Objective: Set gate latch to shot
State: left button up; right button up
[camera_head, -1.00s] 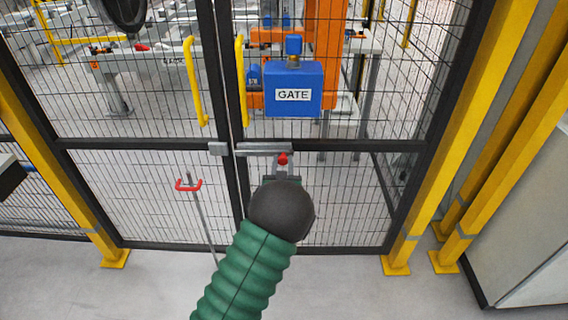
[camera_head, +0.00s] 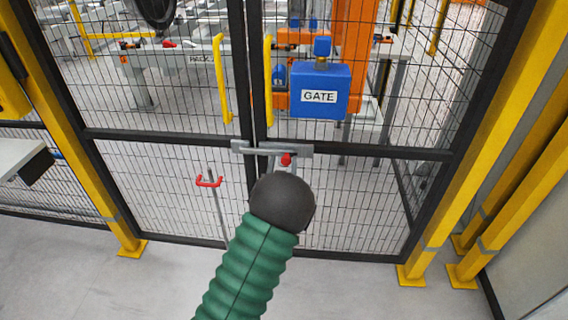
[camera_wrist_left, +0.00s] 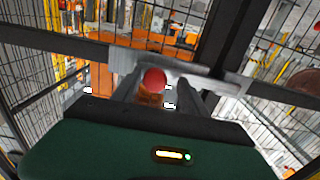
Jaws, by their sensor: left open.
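The gate latch is a grey sliding bar (camera_head: 270,149) with a red knob (camera_head: 286,159), low on the right gate leaf. The bar spans the gap between the two dark gate posts and meets the grey keeper (camera_head: 238,147) on the left leaf. My left gripper (camera_head: 287,166) is at the knob, its fingers partly hidden behind my dark wrist. In the left wrist view the red knob (camera_wrist_left: 154,79) sits between the two open fingers (camera_wrist_left: 156,92), below the grey bar (camera_wrist_left: 205,76). Whether a finger touches the knob I cannot tell. My right gripper is out of view.
A blue box marked GATE (camera_head: 320,90) hangs above the latch. Yellow handles (camera_head: 222,80) flank the gap. A red-ended rod (camera_head: 209,182) stands at the left leaf. Yellow posts (camera_head: 490,150) stand at the right. The floor in front is clear.

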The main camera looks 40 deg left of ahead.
pick_arm(q)
jog(key=shift+d, duration=0.1)
jog(key=shift+s+d, duration=0.2)
jog(key=shift+s, duration=0.05)
jog(key=p+v, duration=0.4)
jog(key=v, duration=1.2)
jog(key=shift+s+a+f, duration=0.1)
jog(key=shift+s, duration=0.05)
